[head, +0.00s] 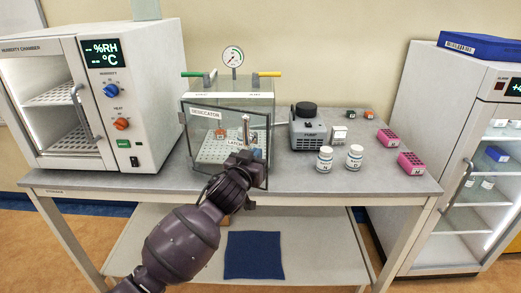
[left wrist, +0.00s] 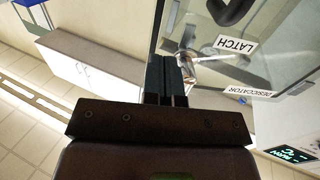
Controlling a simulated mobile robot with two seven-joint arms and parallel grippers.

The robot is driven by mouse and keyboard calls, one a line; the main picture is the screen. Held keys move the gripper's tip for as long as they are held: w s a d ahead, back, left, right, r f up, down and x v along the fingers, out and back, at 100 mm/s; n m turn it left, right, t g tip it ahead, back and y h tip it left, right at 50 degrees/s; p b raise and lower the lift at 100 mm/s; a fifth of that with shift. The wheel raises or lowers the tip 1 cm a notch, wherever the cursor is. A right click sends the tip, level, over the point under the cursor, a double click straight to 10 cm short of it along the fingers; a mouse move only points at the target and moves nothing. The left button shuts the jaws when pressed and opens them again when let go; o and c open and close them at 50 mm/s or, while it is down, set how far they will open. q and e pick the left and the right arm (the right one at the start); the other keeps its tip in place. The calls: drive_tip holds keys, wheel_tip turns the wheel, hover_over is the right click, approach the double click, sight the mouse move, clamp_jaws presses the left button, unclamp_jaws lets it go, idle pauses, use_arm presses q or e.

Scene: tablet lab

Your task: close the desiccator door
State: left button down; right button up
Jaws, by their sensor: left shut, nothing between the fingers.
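The desiccator (head: 262,82) is a clear box on the bench with green and yellow handles and a gauge on top. Its clear door (head: 200,135) is partly open, its right side swung out toward me. My left gripper (head: 243,157) is shut and empty in front of the door's right part, partly covering the latch label. My right gripper is not in view.
The humidity chamber (head: 155,75) stands left of the desiccator. A dark pump (head: 308,128), two white bottles (head: 325,160) and pink racks (head: 411,163) stand to its right. A glass-fronted cabinet (head: 465,150) is at the far right. A blue cloth (head: 253,255) lies on the lower shelf.

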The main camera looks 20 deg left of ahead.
sight(264, 145)
use_arm(q)
drive_tip(key=shift+w+d, duration=0.15)
drive_tip(key=shift+w, duration=1.65)
